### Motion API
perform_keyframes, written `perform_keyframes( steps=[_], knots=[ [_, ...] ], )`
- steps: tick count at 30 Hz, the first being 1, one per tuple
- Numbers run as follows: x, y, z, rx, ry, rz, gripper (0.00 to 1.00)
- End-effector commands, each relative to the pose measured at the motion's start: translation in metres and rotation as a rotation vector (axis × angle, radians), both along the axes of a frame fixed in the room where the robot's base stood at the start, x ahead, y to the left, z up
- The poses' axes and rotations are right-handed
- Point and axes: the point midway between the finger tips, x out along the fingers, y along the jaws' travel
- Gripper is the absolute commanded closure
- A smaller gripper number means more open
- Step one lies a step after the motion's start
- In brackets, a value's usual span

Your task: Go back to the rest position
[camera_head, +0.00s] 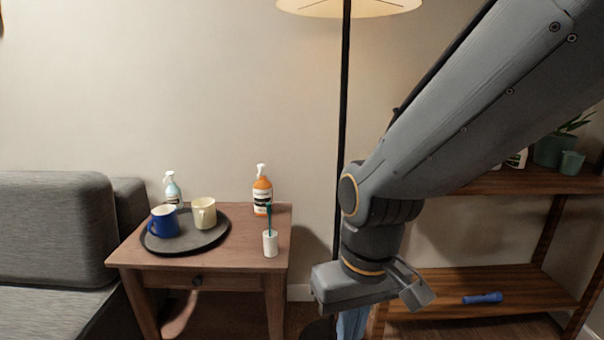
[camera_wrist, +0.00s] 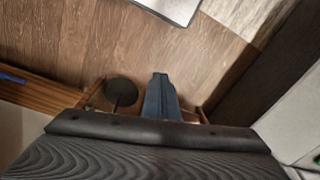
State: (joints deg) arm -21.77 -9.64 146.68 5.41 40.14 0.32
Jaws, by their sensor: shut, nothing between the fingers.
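My gripper (camera_head: 352,325) hangs below my bent grey arm, in the right half of the head view, pointing down near the bottom edge. Its bluish fingers are partly cut off by the picture edge there. In the wrist view the fingers (camera_wrist: 160,92) are together in the middle, over the wooden floor, with nothing between them. The gripper is to the right of the small wooden table (camera_head: 240,254) and in front of the low shelf (camera_head: 450,290).
A dark tray (camera_head: 187,244) on the table holds a blue mug (camera_head: 164,222) and a cream mug (camera_head: 204,214). An orange pump bottle (camera_head: 262,192) and a white cup (camera_head: 270,244) stand beside it. The lamp pole (camera_head: 343,110) rises behind my arm. A blue object (camera_head: 483,298) lies on the shelf.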

Motion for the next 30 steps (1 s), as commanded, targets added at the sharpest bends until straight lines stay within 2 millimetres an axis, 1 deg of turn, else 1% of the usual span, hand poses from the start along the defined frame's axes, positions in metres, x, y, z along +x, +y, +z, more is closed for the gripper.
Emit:
perform_keyframes(
  steps=[1, 11, 21, 25, 30],
  knots=[
    [-0.002, -0.007, 0.017, -0.005, 0.003, -0.022, 1.0],
    [-0.005, -0.052, 0.075, -0.032, 0.014, -0.139, 1.0],
    [-0.017, -0.099, 0.133, -0.057, 0.03, -0.255, 1.0],
    [-0.021, -0.113, 0.147, -0.062, 0.034, -0.288, 1.0],
    [-0.023, -0.122, 0.155, -0.066, 0.037, -0.309, 1.0]
  ],
)
